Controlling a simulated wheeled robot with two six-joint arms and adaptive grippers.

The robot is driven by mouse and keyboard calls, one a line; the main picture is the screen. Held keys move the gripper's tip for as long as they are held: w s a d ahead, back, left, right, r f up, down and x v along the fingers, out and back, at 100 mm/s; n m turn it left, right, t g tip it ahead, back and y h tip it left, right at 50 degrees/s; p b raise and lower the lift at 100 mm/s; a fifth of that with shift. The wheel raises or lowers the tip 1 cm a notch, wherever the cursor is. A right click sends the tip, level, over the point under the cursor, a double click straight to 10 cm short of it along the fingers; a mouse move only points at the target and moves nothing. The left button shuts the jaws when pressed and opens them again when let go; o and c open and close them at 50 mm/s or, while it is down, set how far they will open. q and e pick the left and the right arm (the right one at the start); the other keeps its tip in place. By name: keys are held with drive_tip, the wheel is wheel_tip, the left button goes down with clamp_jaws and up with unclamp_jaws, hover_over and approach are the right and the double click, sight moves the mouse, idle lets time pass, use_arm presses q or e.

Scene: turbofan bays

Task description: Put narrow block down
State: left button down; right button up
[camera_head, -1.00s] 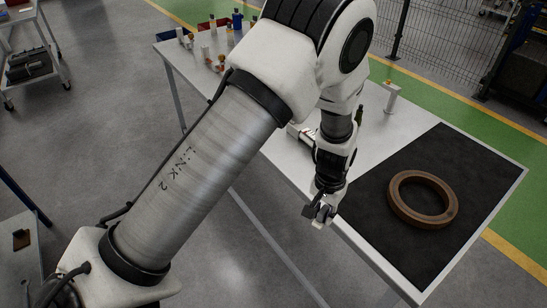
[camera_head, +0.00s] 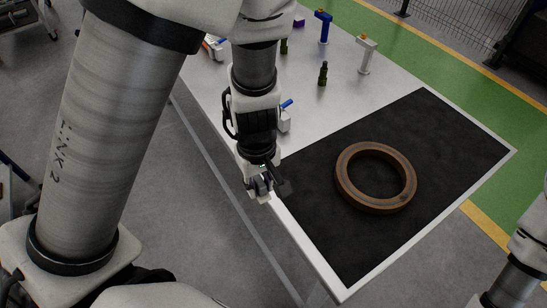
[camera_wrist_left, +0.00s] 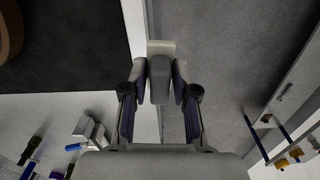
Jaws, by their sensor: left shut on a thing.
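My left gripper (camera_head: 261,184) points down at the table's long near edge, close to the left corner of the black mat (camera_head: 330,240). In the left wrist view the same gripper (camera_wrist_left: 160,82) has its two fingers shut on a narrow grey block (camera_wrist_left: 160,72), one finger on each side. The block's far end is paler and sticks out past the fingertips. It appears just outside the white table rim (camera_wrist_left: 136,30), with floor behind it. In the head view the block is small and mostly hidden by the fingers. My right gripper is out of view.
A brown ring (camera_head: 376,177) lies on the mat. A dark green bottle-like item (camera_head: 322,74), a blue stand (camera_head: 323,27) and a pale stand (camera_head: 366,54) are on the table's back part. The mat around the ring is clear.

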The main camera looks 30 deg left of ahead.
use_arm(q)
drive_tip(key=shift+a+r+n+p, duration=0.25)
drive_tip(key=shift+a+n+p, duration=0.25)
drive_tip(key=shift+p, duration=0.4)
drive_tip(key=w+p, duration=0.2)
drive_tip(key=w+a+p, duration=0.1)
drive_tip(key=w+p, duration=0.1)
drive_tip(key=p, duration=0.1)
drive_tip(key=w+p, duration=0.2)
drive_tip(key=shift+w+a+f, duration=0.15)
drive_tip(key=shift+w+a, duration=0.15)
drive_tip(key=w+p, duration=0.1)
drive_tip(key=w, duration=0.1)
drive_tip(key=w+a+f+p, duration=0.1)
drive_tip(key=w, duration=0.2)
drive_tip(key=w+a+f+p, duration=0.1)
drive_tip(key=w+p, duration=0.1)
drive_tip(key=w, duration=0.1)
drive_tip(key=shift+w+a, duration=0.1)
drive_tip(key=shift+a, duration=0.15)
wheel_tip(320, 180, down, 3)
drive_tip(key=shift+f+p, duration=0.1)
drive_tip(key=shift+p, duration=0.75)
drive_tip(key=shift+f+b, duration=0.3)
drive_tip(key=shift+f, duration=0.05)
drive_tip(key=c, duration=0.9)
unclamp_jaws()
drive_tip(key=shift+r, duration=0.1)
